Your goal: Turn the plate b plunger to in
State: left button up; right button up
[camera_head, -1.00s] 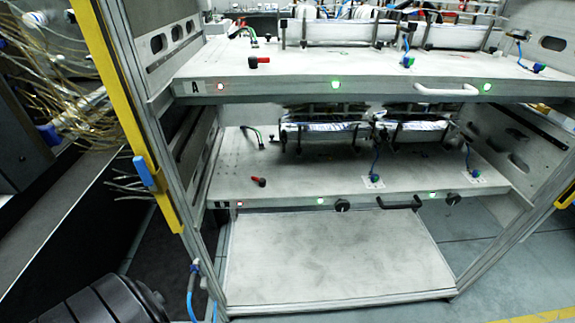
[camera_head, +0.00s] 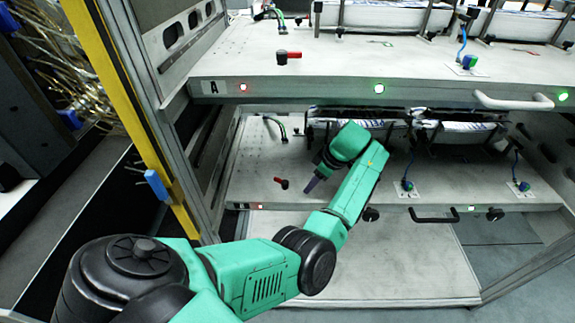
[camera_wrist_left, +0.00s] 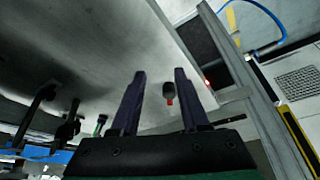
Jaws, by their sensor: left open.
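Plate b is the lower shelf (camera_head: 330,188), under plate A. A small red-handled plunger (camera_head: 281,183) stands on its top near the front left corner. In the left wrist view the plunger (camera_wrist_left: 168,91) shows as a dark knob with a red part, seen between the two fingers and beyond them. My left gripper (camera_head: 311,184) is over plate b, just right of the plunger and apart from it. In the wrist view the gripper (camera_wrist_left: 160,74) is open and empty, with its dark fingers spread. My right gripper is in neither view.
Plate A (camera_head: 420,72) overhangs plate b, with its own red handle (camera_head: 289,56). A yellow-striped rack post (camera_head: 150,170) stands left. Black knobs (camera_head: 370,214) and a black handle (camera_head: 434,214) line plate b's front edge. White trays (camera_head: 455,133) hang at the back.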

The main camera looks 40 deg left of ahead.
pick_arm(q)
jog(key=p, duration=0.2)
send_near(278, 179)
jog(key=f, duration=0.1)
jog(key=s+f, duration=0.1)
jog(key=f, duration=0.1)
jog(key=shift+d+f, duration=0.15)
jog(key=shift+f, duration=0.05)
jog(key=shift+w+a+f, duration=0.1)
jog(key=shift+a, duration=0.4)
jog(key=shift+w+a+f, duration=0.1)
jog(key=shift+a+f, duration=0.05)
jog(key=shift+a, duration=0.35)
jog(key=p+x, duration=0.1)
jog(key=x, duration=0.2)
jog(key=shift+w, duration=0.15)
jog(key=shift+f, duration=0.2)
grip_shut()
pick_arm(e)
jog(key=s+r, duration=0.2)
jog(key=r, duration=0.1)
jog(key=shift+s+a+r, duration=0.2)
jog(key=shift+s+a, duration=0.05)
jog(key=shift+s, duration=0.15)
